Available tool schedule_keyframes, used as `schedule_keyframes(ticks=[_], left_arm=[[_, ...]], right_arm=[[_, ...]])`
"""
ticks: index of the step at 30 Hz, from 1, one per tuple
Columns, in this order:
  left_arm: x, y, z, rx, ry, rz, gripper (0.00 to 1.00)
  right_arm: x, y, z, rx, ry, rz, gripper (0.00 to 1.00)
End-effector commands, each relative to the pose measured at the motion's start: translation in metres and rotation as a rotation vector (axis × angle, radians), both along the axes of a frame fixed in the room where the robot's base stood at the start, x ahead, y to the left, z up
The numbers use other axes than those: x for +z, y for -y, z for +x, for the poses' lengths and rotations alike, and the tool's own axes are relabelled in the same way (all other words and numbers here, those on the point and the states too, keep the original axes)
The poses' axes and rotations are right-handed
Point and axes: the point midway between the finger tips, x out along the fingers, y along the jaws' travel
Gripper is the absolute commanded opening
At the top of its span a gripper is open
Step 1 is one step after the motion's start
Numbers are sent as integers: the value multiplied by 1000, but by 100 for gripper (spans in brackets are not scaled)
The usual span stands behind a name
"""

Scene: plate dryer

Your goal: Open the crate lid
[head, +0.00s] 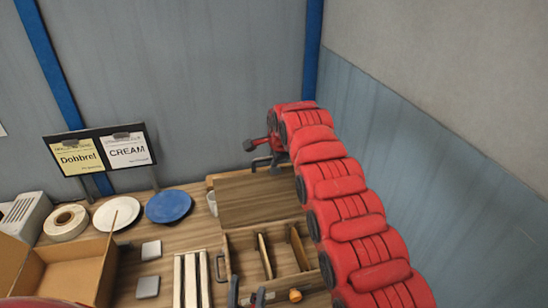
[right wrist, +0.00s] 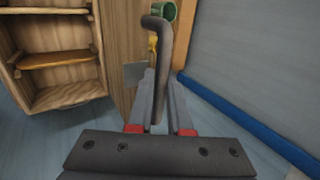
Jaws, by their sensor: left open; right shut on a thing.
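The wooden crate (head: 228,246) stands on the table in the head view, its inside with dividers in plain sight. Its wooden lid (head: 255,199) is raised at the crate's far side, tilted back. My right gripper (head: 262,161) is at the lid's far upper edge, shut on the dark lid handle (head: 275,158). In the right wrist view the grey bent handle (right wrist: 181,45) runs between the fingers of my right gripper (right wrist: 160,100). My left gripper (head: 246,298) is open at the bottom of the head view, at the crate's near side, partly cut off by the frame.
A cardboard box (head: 75,270), tape roll (head: 66,222), white plate (head: 112,216) and blue plate (head: 169,206) lie to the left. A sign stand (head: 100,152) is behind them. White slats (head: 190,280) lie beside the crate. Walls close off the back and right.

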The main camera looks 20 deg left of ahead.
Motion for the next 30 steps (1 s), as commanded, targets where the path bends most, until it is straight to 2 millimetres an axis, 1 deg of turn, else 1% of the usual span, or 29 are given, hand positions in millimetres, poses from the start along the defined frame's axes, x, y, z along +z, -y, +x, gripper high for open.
schedule_keyframes(ticks=[7,8,12,13,20,23,26,30], left_arm=[[0,0,0,0,0,0,50],[0,0,0,0,0,0,50],[0,0,0,0,0,0,50],[0,0,0,0,0,0,50],[-1,0,0,0,0,0,50],[-8,0,0,0,0,0,50],[-22,0,0,0,0,0,50],[-51,0,0,0,0,0,50]], right_arm=[[-2,0,-1,1,-3,-2,0],[-2,0,-1,1,-3,-3,19],[-2,0,-1,1,-2,-2,44],[-2,0,-1,1,-3,-3,46],[-3,0,-1,1,-5,-3,46],[-3,1,-1,1,-4,-2,46],[0,2,-3,1,0,1,46],[9,7,-8,-1,4,3,46]])
